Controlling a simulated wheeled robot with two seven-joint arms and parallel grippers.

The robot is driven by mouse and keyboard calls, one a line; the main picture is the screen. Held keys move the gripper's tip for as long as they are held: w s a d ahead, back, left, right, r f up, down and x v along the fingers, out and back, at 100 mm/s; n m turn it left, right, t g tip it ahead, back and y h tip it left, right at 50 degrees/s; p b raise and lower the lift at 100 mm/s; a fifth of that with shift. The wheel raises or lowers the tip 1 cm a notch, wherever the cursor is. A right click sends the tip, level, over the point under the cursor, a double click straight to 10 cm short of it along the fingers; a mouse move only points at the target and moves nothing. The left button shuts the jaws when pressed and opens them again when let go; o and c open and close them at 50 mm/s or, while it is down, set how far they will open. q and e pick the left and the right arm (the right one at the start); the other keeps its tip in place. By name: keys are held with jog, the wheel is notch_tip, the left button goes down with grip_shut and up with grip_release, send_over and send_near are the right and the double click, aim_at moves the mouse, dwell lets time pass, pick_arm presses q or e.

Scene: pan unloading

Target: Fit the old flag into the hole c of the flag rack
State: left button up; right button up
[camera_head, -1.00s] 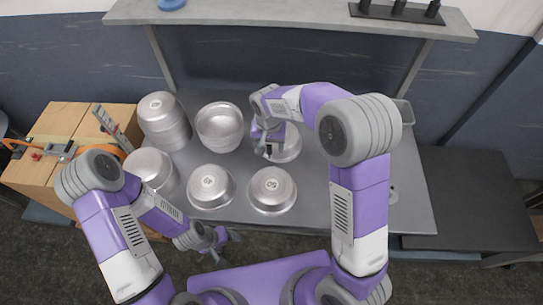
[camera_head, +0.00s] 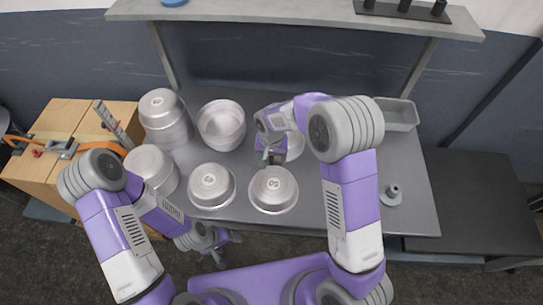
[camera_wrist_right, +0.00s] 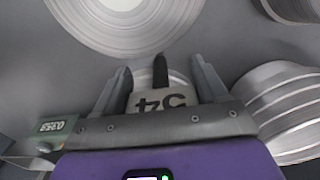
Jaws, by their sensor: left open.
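I see no flag and no rack with lettered holes. My right gripper (camera_head: 268,160) is over the table among metal pans, beside a pan (camera_head: 292,146) that the arm partly covers. In the right wrist view its fingers (camera_wrist_right: 160,80) are apart, with a pale surface marked "54" (camera_wrist_right: 160,103) and a narrow dark piece (camera_wrist_right: 160,68) showing between them; neither finger visibly touches the dark piece. My left gripper (camera_head: 220,243) is open and empty, low in front of the table's near edge.
Several silver pans stand on the grey table, including two at the front (camera_head: 211,187) (camera_head: 273,190). A grey tray (camera_head: 400,115) and a small knobbed disc (camera_head: 391,195) lie right. The overhead shelf (camera_head: 290,15) bears a black pegged base (camera_head: 403,11).

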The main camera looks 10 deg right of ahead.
jog(key=o, duration=0.3)
jog(key=shift+r, duration=0.1)
jog(key=shift+r, duration=0.3)
jog(key=r, duration=0.4)
jog(key=r+p, duration=0.1)
jog(key=r, duration=0.2)
jog(key=r+p, duration=0.1)
jog(key=r, duration=0.3)
jog(key=shift+s+a+r, duration=0.1)
jog(key=shift+s+r, duration=0.2)
jog(key=shift+r, duration=0.05)
